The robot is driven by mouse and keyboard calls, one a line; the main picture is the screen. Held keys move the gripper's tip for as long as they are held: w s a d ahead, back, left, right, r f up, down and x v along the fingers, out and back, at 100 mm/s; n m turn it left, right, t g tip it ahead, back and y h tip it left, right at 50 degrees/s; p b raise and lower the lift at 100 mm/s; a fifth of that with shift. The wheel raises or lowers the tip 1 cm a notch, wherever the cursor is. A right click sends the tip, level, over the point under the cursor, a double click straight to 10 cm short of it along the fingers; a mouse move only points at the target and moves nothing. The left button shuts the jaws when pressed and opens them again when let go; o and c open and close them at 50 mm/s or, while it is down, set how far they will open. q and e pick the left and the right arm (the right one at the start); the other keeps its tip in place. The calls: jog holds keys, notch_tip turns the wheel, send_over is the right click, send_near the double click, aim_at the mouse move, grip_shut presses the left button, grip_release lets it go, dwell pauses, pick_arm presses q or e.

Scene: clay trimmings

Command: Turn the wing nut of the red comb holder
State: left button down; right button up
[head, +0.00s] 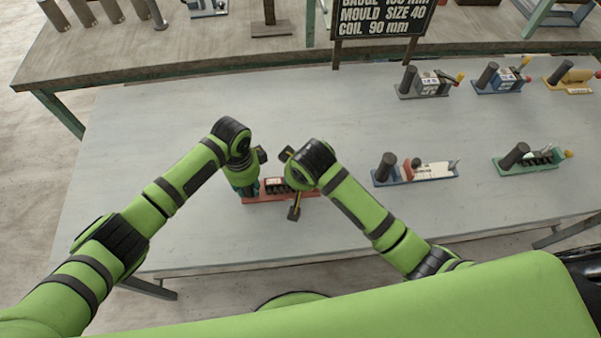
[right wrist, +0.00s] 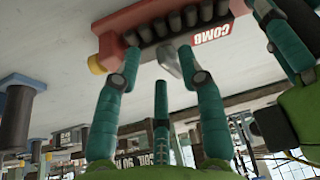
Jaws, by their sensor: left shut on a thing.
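The red comb holder (head: 268,198) stands on the grey table, with black comb teeth and a red label; it also shows close up in the right wrist view (right wrist: 109,42). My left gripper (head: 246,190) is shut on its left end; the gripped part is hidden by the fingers. The grey wing nut (right wrist: 170,64) shows in the right wrist view at the comb's side. My right gripper (right wrist: 159,54) is open, its teal fingertips on either side of the wing nut with gaps visible. In the head view its own arm hides its fingertips and the wing nut.
A blue-based holder (head: 415,178) and a green-based holder (head: 528,165) stand to the right. Grey (head: 424,92), blue (head: 499,86) and yellow (head: 571,90) holders stand behind them. A black sign (head: 383,18) is at the back. The table's left part is clear.

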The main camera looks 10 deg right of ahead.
jog(key=v, duration=1.1)
jog(key=shift+r, duration=0.35)
jog(key=shift+s, duration=0.15)
pick_arm(q)
jog(key=c, duration=0.8)
grip_release()
jog(key=shift+c, duration=0.2)
